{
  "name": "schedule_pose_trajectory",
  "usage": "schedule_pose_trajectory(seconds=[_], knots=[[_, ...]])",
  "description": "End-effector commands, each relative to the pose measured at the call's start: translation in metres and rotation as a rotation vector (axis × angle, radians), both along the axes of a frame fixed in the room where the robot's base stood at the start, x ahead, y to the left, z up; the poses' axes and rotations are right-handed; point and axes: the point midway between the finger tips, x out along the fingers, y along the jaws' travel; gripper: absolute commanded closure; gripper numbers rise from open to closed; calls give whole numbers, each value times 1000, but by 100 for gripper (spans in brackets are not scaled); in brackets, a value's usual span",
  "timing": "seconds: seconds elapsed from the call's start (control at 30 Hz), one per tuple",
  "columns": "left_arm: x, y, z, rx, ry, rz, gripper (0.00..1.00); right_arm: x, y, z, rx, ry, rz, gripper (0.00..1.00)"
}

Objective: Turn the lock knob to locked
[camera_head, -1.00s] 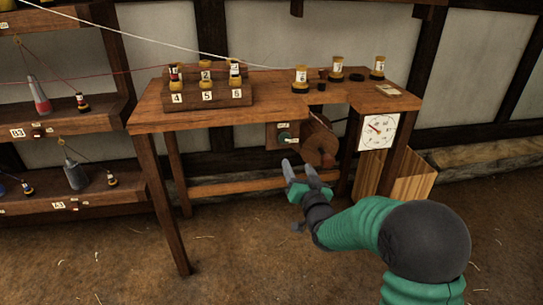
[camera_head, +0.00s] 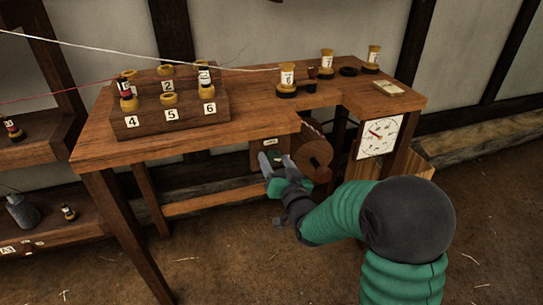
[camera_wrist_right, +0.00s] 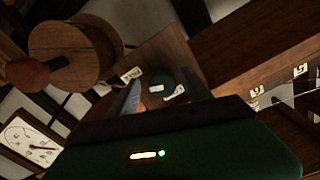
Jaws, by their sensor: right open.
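The lock knob (camera_wrist_right: 161,83) is a small dark green round knob with a pale mark, on a wooden panel (camera_wrist_right: 160,50) under the workbench. In the right wrist view it sits beyond and between the two fingertips, and I see no contact. My right gripper (camera_head: 272,160) is open and empty, and its fingers point at the panel (camera_head: 263,143). In the head view the gripper mostly hides the knob. In the right wrist view the gripper (camera_wrist_right: 161,95) shows its fingers on both sides of the knob. Pale labels lie beside the knob. My left gripper is not in view.
A wooden drum (camera_head: 313,153) hangs right beside the panel, close to my right gripper. A white dial (camera_head: 380,136) is on the bench's right. The workbench (camera_head: 250,120) carries a rack of numbered spools (camera_head: 170,116) and several loose spools. Open floor lies in front.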

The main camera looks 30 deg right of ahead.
Motion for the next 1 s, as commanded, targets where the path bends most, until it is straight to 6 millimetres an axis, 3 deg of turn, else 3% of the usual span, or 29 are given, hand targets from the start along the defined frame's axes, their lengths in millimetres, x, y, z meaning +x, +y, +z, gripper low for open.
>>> schedule_pose_trajectory(seconds=[0.17, 0.6, 1.0], knots=[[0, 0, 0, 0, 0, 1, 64, 1, 0, -1, 1, 1, 0, 45], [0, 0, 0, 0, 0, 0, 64, 1, -2, -1, 1, 1, -2, 100], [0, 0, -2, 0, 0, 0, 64, 1, -2, -2, -67, 17, -3, 100]])
